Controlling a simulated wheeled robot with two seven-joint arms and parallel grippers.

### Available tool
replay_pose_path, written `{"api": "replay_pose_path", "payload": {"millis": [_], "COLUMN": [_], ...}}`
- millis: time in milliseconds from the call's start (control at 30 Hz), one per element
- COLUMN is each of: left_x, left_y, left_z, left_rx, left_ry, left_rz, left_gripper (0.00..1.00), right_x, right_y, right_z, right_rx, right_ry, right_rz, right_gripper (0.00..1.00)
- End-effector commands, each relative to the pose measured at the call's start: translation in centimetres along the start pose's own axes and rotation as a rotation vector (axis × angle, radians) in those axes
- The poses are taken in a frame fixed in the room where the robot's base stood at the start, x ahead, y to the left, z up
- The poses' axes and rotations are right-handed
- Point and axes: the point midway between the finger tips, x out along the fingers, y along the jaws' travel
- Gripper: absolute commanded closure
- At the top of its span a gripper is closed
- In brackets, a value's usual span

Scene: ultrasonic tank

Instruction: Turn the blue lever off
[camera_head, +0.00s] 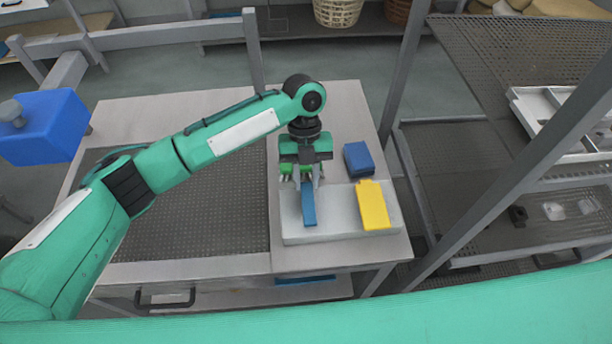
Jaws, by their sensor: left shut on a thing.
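The blue lever (308,208) is a narrow blue bar on the left part of a light grey panel (340,231) on the table. My left gripper (307,186) points down at the lever's far end, with its two fingers shut on it from both sides. The exact contact is small in the picture, and the fingers and palm hide the lever's far end. A yellow lever (372,206) lies on the same panel, to the right and apart from the gripper. My right gripper is not in view.
A dark blue block (358,159) sits behind the panel. A dark perforated area (210,215) covers the table's left part under my arm. A metal rack (495,205) stands at the right, and a blue box (45,127) is at the far left.

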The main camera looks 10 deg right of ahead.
Motion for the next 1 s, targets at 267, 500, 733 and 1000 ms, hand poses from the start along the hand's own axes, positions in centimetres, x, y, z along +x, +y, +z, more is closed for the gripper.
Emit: {"api": "replay_pose_path", "payload": {"millis": [267, 500, 733, 1000], "left_x": [-0.1, -0.1, -2.5, -8.9], "left_y": [0.0, 0.0, -0.1, -0.1], "left_z": [0.0, 0.0, 0.1, 0.1], "left_rx": [0.002, 0.001, 0.001, 0.001], "left_ry": [-0.001, 0.0, -0.004, -0.005], "left_rz": [-0.001, -0.001, -0.002, -0.002], "left_gripper": [0.53, 0.53, 0.53, 0.53], "right_x": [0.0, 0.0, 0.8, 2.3], "right_y": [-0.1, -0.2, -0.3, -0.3], "right_z": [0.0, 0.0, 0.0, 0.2], "right_rx": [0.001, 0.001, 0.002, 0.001], "right_ry": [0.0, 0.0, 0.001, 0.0], "right_rz": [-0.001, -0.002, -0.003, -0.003], "right_gripper": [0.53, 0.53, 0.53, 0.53]}}
